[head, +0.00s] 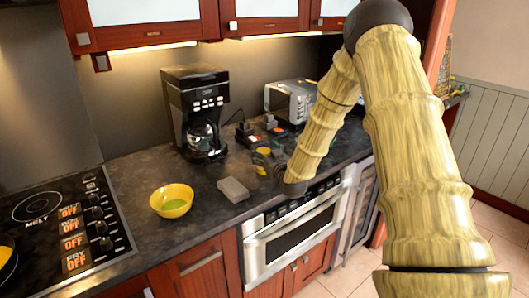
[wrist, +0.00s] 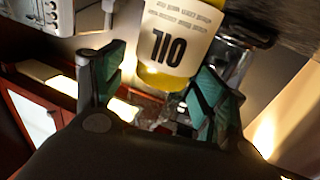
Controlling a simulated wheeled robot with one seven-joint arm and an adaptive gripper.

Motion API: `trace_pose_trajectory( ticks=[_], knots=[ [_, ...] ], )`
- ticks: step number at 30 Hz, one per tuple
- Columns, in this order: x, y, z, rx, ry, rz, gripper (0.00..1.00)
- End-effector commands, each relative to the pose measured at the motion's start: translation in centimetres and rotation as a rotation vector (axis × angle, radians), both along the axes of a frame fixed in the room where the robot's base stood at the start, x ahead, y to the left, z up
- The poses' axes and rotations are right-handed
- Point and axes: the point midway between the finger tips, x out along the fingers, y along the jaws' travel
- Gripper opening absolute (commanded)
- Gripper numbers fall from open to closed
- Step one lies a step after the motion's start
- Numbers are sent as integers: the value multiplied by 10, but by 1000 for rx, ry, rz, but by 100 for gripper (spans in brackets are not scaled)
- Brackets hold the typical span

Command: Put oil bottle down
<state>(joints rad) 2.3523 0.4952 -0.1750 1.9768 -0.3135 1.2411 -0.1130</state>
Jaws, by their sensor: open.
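The oil bottle (wrist: 180,35) has a pale label reading OIL, upside down in the wrist view, with yellow below it. It lies between the spread fingers of my gripper (wrist: 155,90). The fingers are open, with a visible gap at the left one; contact at the right one is unclear. In the head view my gripper (head: 268,161) is low over the counter (head: 225,208), at the right of the grey block. A small yellow part of the bottle (head: 262,153) shows there; the rest is hidden by my gripper. I cannot clearly see the bottle's base on the counter.
A grey block (head: 233,190) and a yellow bowl (head: 171,203) with something green inside are left of my gripper. A black coffee maker (head: 196,112) and a silver toaster (head: 290,100) stand behind. The stove (head: 65,225) is far left; a drawer microwave (head: 296,232) is below.

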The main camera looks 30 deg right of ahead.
Motion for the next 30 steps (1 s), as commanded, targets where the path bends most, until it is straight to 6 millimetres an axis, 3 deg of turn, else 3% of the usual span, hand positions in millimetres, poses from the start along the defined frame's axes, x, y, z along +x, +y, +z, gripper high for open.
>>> trace_pose_trajectory(
  ticks=[18,30],
  knots=[
    [-99,18,-2,0,2,0,72],
    [-116,21,-1,0,1,-1,72]
  ],
)
